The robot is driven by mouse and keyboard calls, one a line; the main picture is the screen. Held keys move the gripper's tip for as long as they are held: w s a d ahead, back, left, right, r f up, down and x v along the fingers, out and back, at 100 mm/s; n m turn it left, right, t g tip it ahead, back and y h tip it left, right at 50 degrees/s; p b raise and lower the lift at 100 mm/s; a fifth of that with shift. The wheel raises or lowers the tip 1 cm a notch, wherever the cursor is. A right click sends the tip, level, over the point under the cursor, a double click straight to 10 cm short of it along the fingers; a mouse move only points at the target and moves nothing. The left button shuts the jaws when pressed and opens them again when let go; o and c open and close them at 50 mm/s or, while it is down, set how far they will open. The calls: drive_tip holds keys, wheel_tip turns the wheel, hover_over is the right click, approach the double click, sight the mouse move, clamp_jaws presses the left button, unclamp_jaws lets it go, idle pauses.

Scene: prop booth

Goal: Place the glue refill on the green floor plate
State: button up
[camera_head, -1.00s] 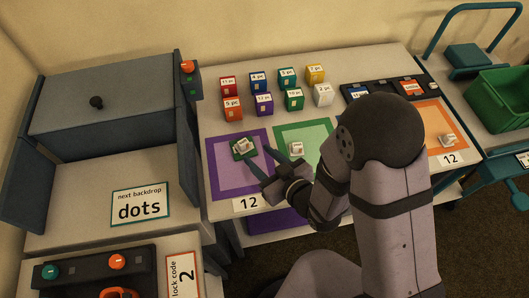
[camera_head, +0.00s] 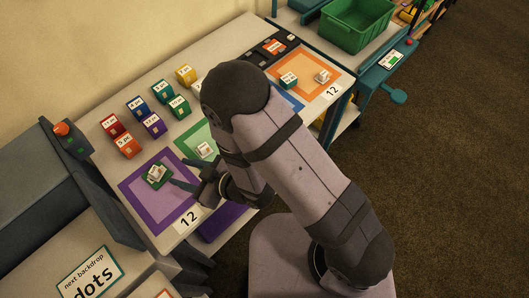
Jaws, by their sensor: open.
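A small dark green plate (camera_head: 157,175) lies on the purple mat (camera_head: 140,202), with a pale labelled piece (camera_head: 155,171) on it. A green-bordered mat (camera_head: 190,136) lies beside it, partly hidden by my arm, with another pale labelled piece (camera_head: 204,149) on it. I cannot read the labels, so I cannot tell which thing is the glue refill. My gripper (camera_head: 179,172) is open, with nothing visible between its fingers. It is just right of the dark green plate, near the gap between the two mats.
Several coloured labelled cubes (camera_head: 154,124) stand behind the mats. An orange mat (camera_head: 309,89) at the right holds a teal cube (camera_head: 288,80) and a pale piece (camera_head: 323,76). A green crate (camera_head: 357,24) stands beyond. A grey booth (camera_head: 62,190) stands at the left.

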drive_tip(key=w+d+h, duration=0.1)
drive_tip(key=w+d, duration=0.1)
drive_tip(key=w+d+m+h, duration=0.1)
drive_tip(key=w+d, duration=0.1)
drive_tip(key=w, duration=0.1)
drive_tip(key=w+d+m+t+h, duration=0.1)
drive_tip(key=w+d, duration=0.1)
drive_tip(key=d, duration=0.1)
drive_tip(key=shift+w+h, duration=0.15)
drive_tip(key=shift+h, duration=0.25)
drive_tip(key=w+d+r+m+h, duration=0.1)
drive_tip(key=w+d+m+h, duration=0.1)
drive_tip(key=d, duration=0.4)
drive_tip(key=w+d+m+h, duration=0.2)
drive_tip(key=d+h, duration=0.1)
drive_tip(key=d, duration=0.4)
drive_tip(key=s+d+r+m+g+h, duration=0.1)
drive_tip(key=s+d+r+m+g, duration=0.2)
drive_tip(key=s+d, duration=0.3)
drive_tip(key=s+d+r+m+g+h, duration=0.2)
drive_tip(key=s+d+r+m+g, duration=0.1)
drive_tip(key=s+d, duration=0.4)
drive_tip(key=d+r+m, duration=0.1)
drive_tip(key=d, duration=0.2)
drive_tip(key=shift+s+d+r, duration=0.3)
